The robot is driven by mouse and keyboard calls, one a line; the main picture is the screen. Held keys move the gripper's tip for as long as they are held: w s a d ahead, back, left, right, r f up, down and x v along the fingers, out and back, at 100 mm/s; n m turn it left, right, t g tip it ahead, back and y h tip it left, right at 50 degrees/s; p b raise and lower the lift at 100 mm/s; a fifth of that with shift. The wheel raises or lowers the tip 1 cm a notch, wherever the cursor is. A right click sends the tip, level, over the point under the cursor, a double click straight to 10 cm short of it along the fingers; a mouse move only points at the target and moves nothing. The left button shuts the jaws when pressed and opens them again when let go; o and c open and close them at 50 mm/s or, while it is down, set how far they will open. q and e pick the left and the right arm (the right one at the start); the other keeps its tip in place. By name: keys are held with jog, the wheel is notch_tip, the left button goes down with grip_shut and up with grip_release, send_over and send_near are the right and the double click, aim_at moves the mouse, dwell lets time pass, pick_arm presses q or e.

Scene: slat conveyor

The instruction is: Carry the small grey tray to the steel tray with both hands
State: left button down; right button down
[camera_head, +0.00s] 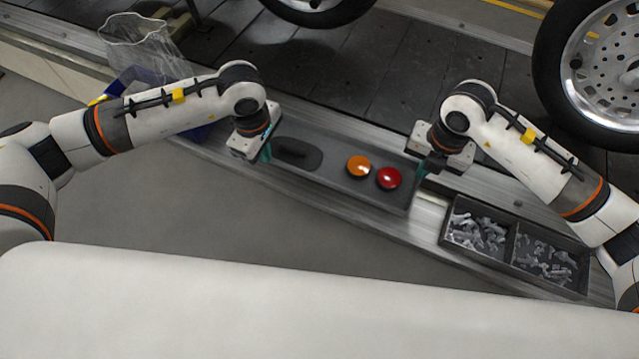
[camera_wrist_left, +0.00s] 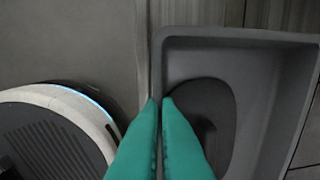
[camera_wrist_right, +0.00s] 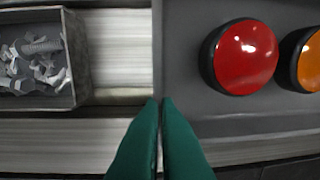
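The small grey tray (camera_head: 335,182) is long and shallow, and lies over the metal ledge along the conveyor. It holds a dark oval piece (camera_head: 300,153), an orange button (camera_head: 358,166) and a red button (camera_head: 389,178). My left gripper (camera_head: 265,153) is at its left end; in the left wrist view the green fingertips (camera_wrist_left: 161,101) close on the end wall. My right gripper (camera_head: 421,169) is at its right end; in the right wrist view the fingertips (camera_wrist_right: 160,101) close on that end's wall. I cannot make out a separate steel tray.
A dark two-compartment bin (camera_head: 512,238) of grey metal-like parts stands just right of the tray. A clear bag (camera_head: 146,45) and a blue bin (camera_head: 133,80) are at the left. Wheels with tyres (camera_head: 600,75) stand on the slat conveyor (camera_head: 395,85) behind.

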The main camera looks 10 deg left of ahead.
pick_arm(q)
jog(key=shift+a+f, duration=0.2)
jog(key=shift+f, duration=0.25)
pick_arm(e)
jog(key=shift+d+f, duration=0.15)
jog(key=shift+f, duration=0.35)
pick_arm(q)
jog(key=shift+f, duration=0.15)
pick_arm(e)
jog(key=shift+f, duration=0.15)
